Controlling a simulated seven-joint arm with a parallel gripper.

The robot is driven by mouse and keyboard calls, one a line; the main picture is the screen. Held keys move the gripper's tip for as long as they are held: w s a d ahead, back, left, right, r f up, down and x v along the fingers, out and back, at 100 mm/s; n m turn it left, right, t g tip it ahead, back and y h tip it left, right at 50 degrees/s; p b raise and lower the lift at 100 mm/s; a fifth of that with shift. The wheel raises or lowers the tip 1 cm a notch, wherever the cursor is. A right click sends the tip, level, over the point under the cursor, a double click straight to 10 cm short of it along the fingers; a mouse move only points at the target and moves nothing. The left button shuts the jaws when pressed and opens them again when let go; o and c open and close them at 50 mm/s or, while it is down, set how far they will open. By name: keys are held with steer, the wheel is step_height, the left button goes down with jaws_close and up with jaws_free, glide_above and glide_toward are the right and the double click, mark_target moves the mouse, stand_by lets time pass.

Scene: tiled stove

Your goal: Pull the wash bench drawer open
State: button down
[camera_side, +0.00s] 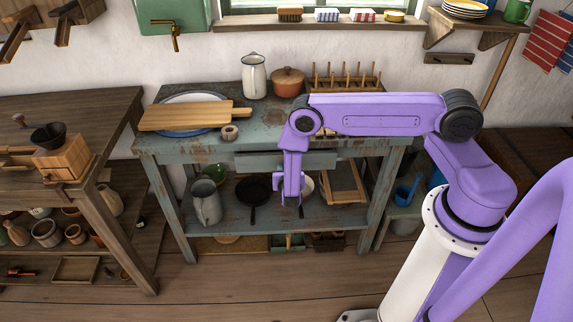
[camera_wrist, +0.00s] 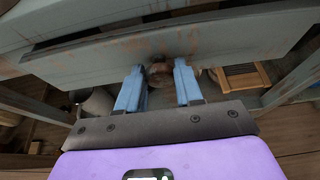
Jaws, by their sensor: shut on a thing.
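The wash bench (camera_side: 168,152) is a worn blue-grey table against the wall. Its drawer (camera_side: 262,161) sits under the top, with its front partly behind my arm in the side view. In the wrist view the drawer front (camera_wrist: 225,40) spans the upper part, with a round brown, rusty knob (camera_wrist: 160,70) on it. My gripper (camera_wrist: 158,80) has its two blue fingers on either side of the knob and is shut on it. In the side view my gripper (camera_side: 291,200) hangs before the bench; the knob is hidden there. I cannot tell how far the drawer is out.
On the bench top stand a cutting board (camera_side: 185,116), a white jug (camera_side: 254,75), an orange pot (camera_side: 288,81) and a wooden rack (camera_side: 345,82). The lower shelf holds a metal pitcher (camera_side: 206,201) and a dark pan (camera_side: 252,192). The floor in front is clear.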

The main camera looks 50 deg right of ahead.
steer(key=s+a, duration=1.2)
steer(key=shift+s+a, duration=0.25)
steer(key=shift+s, duration=0.1)
steer(key=c, duration=0.8)
jaws_free()
steer(key=shift+o, duration=0.2)
steer(key=v, duration=1.7)
steer(key=shift+s+a+r, duration=0.1)
steer(key=shift+a+r, duration=0.1)
